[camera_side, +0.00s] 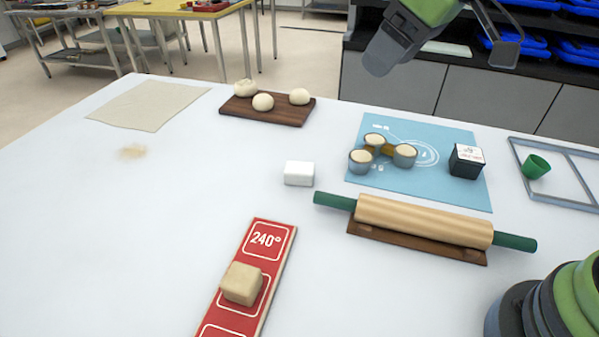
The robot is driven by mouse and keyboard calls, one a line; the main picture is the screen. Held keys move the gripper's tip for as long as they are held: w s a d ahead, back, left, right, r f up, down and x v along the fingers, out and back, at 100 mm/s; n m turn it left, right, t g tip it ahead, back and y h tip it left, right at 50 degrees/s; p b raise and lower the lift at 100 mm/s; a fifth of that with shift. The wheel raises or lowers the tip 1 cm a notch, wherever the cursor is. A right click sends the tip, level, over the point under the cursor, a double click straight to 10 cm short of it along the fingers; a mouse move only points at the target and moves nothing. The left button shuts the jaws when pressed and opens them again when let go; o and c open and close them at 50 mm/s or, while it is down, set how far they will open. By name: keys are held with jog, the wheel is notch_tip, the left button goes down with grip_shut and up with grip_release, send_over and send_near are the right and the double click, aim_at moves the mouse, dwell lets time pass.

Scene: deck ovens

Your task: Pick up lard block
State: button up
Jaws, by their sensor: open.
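A small white block (299,173), which looks like the lard block, lies on the white table near the middle of the side view. Its top and front are in plain sight and nothing touches it. A beige block (241,284) sits on a red board marked 240° (266,240), nearer the camera. My gripper (443,58) is at the top of the view, partly cut off by the edge. It is open, high above the table's far right part and well away from both blocks.
A rolling pin (425,218) rests on a wooden stand right of the white block. A blue mat (455,193) holds cups and a dark box (466,161). A wooden board (267,114) with dough balls stands behind.

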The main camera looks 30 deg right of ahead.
jog(key=w+a+f+n+g, duration=0.1)
jog(key=w+a+f+n, duration=0.25)
jog(key=w+f, duration=0.5)
jog(key=n+g, duration=0.1)
jog(key=n, duration=0.2)
send_over(306, 167)
jog(key=s+d, duration=0.1)
jog(key=s, duration=0.1)
notch_tip(306, 167, down, 12)
jog(key=shift+d, duration=0.1)
jog(key=shift+w+x, duration=0.2)
jog(key=shift+x, duration=1.3)
jog(key=shift+w+x, duration=0.2)
jog(key=shift+x, duration=1.35)
jog(key=shift+d, duration=0.15)
jog(key=shift+c, duration=0.4)
jog(key=shift+r, duration=0.1)
jog(key=c, duration=1)
